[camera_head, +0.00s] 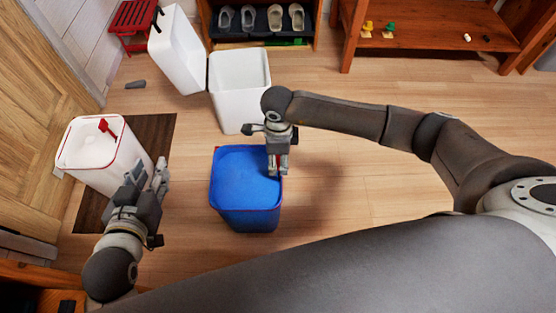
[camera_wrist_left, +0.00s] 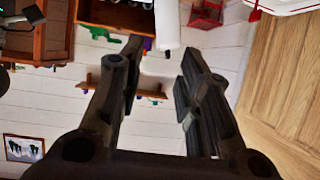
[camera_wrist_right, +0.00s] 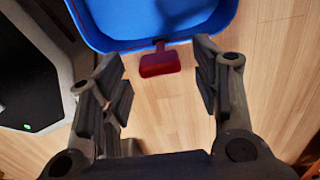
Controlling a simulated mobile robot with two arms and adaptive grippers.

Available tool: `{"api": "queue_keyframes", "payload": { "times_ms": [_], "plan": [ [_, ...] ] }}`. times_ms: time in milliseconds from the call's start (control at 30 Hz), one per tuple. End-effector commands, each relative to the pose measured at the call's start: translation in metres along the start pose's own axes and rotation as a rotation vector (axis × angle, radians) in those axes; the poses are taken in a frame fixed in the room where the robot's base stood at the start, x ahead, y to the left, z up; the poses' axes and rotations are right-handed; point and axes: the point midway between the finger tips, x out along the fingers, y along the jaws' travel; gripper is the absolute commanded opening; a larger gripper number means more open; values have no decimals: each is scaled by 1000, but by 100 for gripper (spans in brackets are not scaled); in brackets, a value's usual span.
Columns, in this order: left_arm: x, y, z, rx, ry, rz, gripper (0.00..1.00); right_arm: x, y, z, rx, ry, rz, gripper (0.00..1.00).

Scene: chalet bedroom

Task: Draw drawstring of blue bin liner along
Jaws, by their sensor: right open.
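The blue bin liner (camera_head: 243,172) lines a bin on the wood floor, with a thin red line at its rim. In the right wrist view the liner's rim (camera_wrist_right: 215,33) is at the top, and a dark red drawstring tab (camera_wrist_right: 160,64) hangs from it. My right gripper (camera_head: 278,171) is over the bin's right rim. It is open, with the tab just ahead of and between its fingertips, not gripped. My left gripper (camera_head: 148,178) is open and empty, left of the blue bin and beside a white-lined bin.
The white-lined bin (camera_head: 88,173) with a red tab (camera_head: 106,128) stands on a dark mat (camera_head: 152,133) at left. Two white bins (camera_head: 240,88) (camera_head: 177,50), one tilted, are behind the blue bin. A shoe shelf (camera_head: 262,40) is at the back. Floor right of the blue bin is clear.

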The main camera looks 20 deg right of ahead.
Motion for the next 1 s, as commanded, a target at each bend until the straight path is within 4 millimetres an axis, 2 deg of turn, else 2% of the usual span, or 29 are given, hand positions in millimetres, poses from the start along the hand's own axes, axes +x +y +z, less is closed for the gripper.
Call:
{"api": "queue_keyframes", "payload": {
  "times_ms": [200,567,1000],
  "plan": [
    [3,3,-20,0,102,6,32,16,0,0,1,0,0,57],
    [2,3,-25,0,124,7,32,18,0,0,0,-1,0,57],
    [2,3,-25,0,123,6,32,18,0,0,0,-1,0,2]
  ]
}}
